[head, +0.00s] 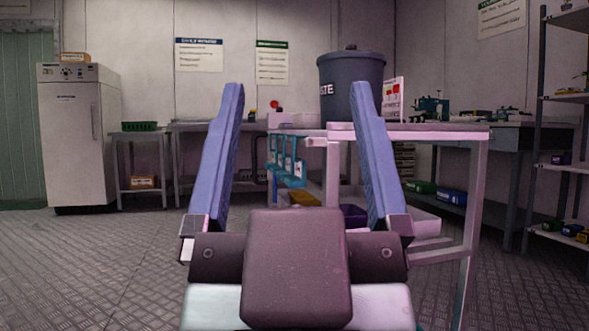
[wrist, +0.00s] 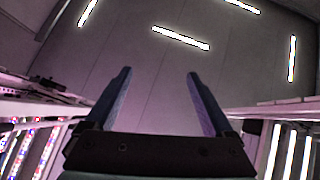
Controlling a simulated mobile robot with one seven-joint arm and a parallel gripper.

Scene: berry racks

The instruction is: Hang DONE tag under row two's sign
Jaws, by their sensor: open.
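My gripper (head: 297,88) is in the foreground of the head view, its two blue fingers pointing up and wide apart. Nothing is between the fingers. In the wrist view my gripper (wrist: 158,72) is also open and empty, with the ceiling behind it. I cannot make out a DONE tag or row two's sign in either view. Several teal hanging pieces with pale labels (head: 287,160) show beyond the fingers at the left side of a white table; their writing is too small to read.
The white table (head: 440,131) stands close ahead to the right, with a grey waste bin (head: 351,90) beyond the fingers. A white cabinet (head: 77,140) and a small side table (head: 138,135) stand at the back left. A shelf rack (head: 541,130) is at far right. The left floor is clear.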

